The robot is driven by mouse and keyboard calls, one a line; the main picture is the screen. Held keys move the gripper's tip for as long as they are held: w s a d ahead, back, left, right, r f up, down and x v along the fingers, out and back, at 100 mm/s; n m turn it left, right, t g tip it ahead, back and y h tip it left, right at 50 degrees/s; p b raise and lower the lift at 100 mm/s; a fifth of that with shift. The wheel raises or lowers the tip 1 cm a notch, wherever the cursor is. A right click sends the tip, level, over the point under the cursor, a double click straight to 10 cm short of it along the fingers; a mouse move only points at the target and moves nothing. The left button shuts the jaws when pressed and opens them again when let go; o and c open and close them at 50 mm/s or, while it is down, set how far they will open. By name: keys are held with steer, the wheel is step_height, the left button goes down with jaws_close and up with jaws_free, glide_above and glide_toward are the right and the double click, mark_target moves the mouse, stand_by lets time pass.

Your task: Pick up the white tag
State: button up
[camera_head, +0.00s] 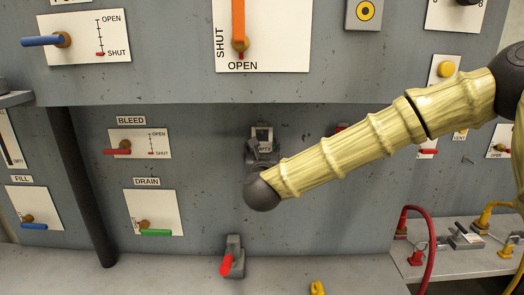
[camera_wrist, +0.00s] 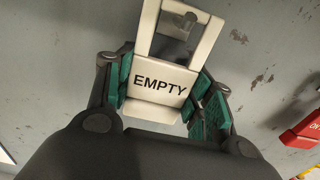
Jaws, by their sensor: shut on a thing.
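The white tag (camera_wrist: 153,101) reads EMPTY and has an open frame at its top. In the wrist view a grey peg (camera_wrist: 187,28) shows inside that frame, against the grey panel; I cannot tell whether the frame still rests on it. My gripper (camera_wrist: 163,84) is shut on the tag, with green finger pads against its left and right sides. In the head view my gripper (camera_head: 262,153) is at the lower panel, mostly hidden behind my wrist, and only a small part of the tag shows there.
A red-handled switch (camera_head: 228,263) stands below my wrist. In the wrist view a red part (camera_wrist: 303,133) is at the right. BLEED (camera_head: 140,143) and DRAIN (camera_head: 154,212) valve plates are to the left. A dark vertical pipe (camera_head: 82,185) runs between FILL and DRAIN. A ledge overhangs above.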

steer(key=shift+r, duration=0.1)
steer(key=shift+r+b, duration=0.55)
steer(key=shift+b, duration=0.1)
steer(key=s+b, duration=0.6)
steer(key=s, duration=1.2)
steer(key=shift+r, duration=0.15)
